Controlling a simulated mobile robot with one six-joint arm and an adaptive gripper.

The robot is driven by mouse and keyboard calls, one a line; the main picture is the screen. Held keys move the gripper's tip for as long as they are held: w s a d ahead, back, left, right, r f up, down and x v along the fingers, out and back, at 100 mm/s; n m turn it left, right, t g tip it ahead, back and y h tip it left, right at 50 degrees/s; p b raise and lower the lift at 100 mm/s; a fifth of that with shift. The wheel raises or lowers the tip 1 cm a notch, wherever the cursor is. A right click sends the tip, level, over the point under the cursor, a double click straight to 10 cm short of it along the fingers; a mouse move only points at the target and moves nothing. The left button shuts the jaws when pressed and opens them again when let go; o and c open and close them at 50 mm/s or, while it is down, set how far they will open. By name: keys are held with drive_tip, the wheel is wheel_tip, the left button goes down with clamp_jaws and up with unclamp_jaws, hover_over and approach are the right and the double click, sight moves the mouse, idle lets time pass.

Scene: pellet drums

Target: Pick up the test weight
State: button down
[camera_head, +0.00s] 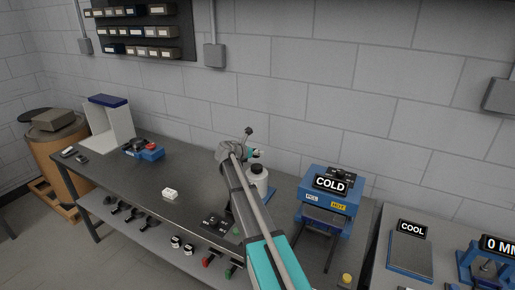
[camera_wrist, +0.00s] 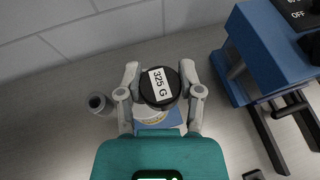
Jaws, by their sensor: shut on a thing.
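The test weight (camera_wrist: 159,95) shows in the wrist view as a round dark piece with a white label reading "325 G". My gripper (camera_wrist: 160,72) has one finger on each side of it and is shut on it. A white round body with print on it (camera_wrist: 151,116) and a blue base (camera_wrist: 170,125) show just below the weight. I cannot tell whether the weight touches them.
A blue press marked "COLD" (camera_head: 330,194) stands close on the right and also shows in the wrist view (camera_wrist: 258,50). A small grey cylinder (camera_wrist: 98,103) stands left of the weight. A white block (camera_head: 170,193) lies on the bench (camera_head: 130,185), whose left middle is mostly clear.

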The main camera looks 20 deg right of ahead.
drive_tip(key=s+a+r+p, duration=0.2)
drive_tip(key=s+a+r, duration=0.1)
drive_tip(key=s, duration=0.4)
drive_tip(key=shift+a+r, duration=0.15)
drive_tip(key=shift+r, duration=0.05)
drive_tip(key=shift+w+f, duration=0.1)
drive_tip(key=shift+f, duration=0.05)
wheel_tip(320, 180, down, 8)
drive_tip(key=b, duration=0.7)
drive_tip(key=shift+b, duration=0.3)
drive_tip(key=shift+s, duration=0.2)
